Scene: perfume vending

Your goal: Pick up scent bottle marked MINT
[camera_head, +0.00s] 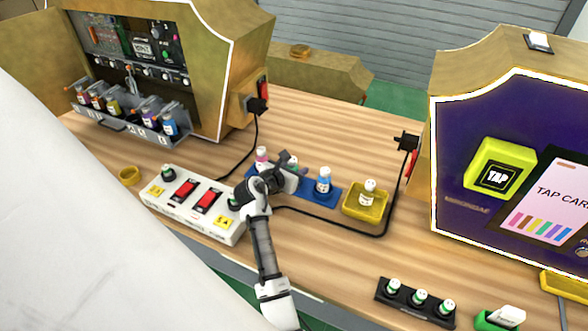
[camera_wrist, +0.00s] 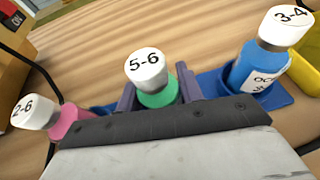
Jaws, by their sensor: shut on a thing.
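A green bottle (camera_wrist: 158,97) with a white cap marked 5-6 stands between the two fingers of my gripper (camera_wrist: 157,88) in the wrist view. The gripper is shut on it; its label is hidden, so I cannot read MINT. In the head view my gripper (camera_head: 284,178) is over the blue tray (camera_head: 318,196) and hides most of the bottle. A pink bottle (camera_wrist: 72,121) with cap 2-6 is to the left, and a blue bottle (camera_wrist: 258,67) with cap 3-4 and a label starting "OC" is to the right.
A yellow tray (camera_head: 352,205) with a bottle is right of the blue tray. A white switch box (camera_head: 190,208) with red switches stands left of my gripper. Black cables cross the table. A black rack (camera_head: 405,302) of small bottles is at the front right.

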